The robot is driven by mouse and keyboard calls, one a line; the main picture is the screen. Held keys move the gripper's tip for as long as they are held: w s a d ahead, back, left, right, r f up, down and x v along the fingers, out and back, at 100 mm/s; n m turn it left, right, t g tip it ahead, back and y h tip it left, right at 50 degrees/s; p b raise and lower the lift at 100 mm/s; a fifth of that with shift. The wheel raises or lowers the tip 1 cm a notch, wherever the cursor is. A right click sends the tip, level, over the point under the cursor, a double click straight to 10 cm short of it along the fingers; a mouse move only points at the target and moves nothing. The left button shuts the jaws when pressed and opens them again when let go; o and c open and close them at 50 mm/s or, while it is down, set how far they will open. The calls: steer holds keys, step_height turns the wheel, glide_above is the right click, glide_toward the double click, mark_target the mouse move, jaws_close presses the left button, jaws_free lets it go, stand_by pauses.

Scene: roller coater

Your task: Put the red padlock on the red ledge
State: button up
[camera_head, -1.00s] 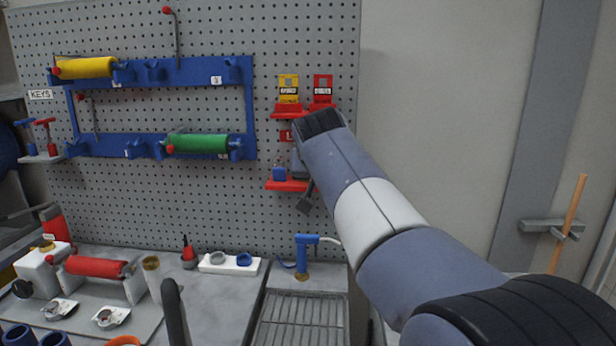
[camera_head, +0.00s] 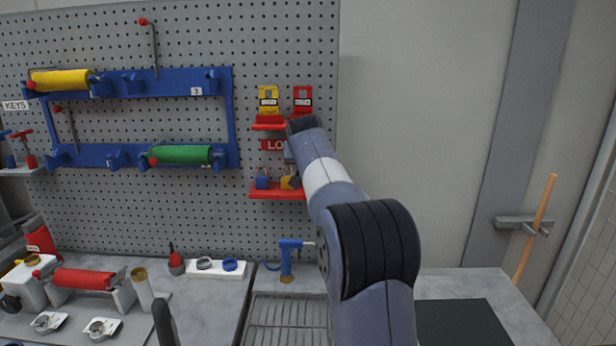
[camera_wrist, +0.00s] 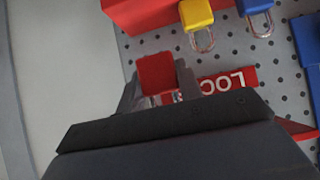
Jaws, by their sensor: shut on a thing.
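The red padlock (camera_wrist: 155,73) is between the fingers of my gripper (camera_wrist: 158,88), which is shut on it, in the wrist view. That view is upside down. The red ledge (camera_wrist: 145,14) is at its top, apart from the padlock. A yellow padlock (camera_wrist: 197,14) and a blue padlock (camera_wrist: 254,6) stand on the ledge. In the head view the lower red ledge (camera_head: 264,195) is on the pegboard, with the blue padlock (camera_head: 262,183) at left and the yellow padlock (camera_head: 286,183) beside it. My arm hides the held padlock and the ledge's right end there.
An upper red ledge (camera_head: 265,127) holds a yellow tag block (camera_head: 268,100) and a red one (camera_head: 302,98). A red lettered sign (camera_head: 272,145) is between the ledges. The blue roller rack (camera_head: 228,125) is at left. The ledge is bare beside the yellow padlock in the wrist view.

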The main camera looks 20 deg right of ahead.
steer(key=shift+f+x, duration=0.2)
steer(key=shift+x, duration=1)
step_height(320, 180, down, 4)
steer(key=shift+s+a+f+p, duration=0.1)
steer(key=shift+s+f+p, duration=0.1)
steer(key=shift+p, duration=0.4)
steer(key=shift+w+f+p, duration=0.2)
steer(key=shift+f+p, duration=0.15)
steer(key=shift+p, duration=0.05)
steer(key=shift+f, duration=0.25)
steer(key=o, duration=1)
steer(key=shift+r, duration=0.1)
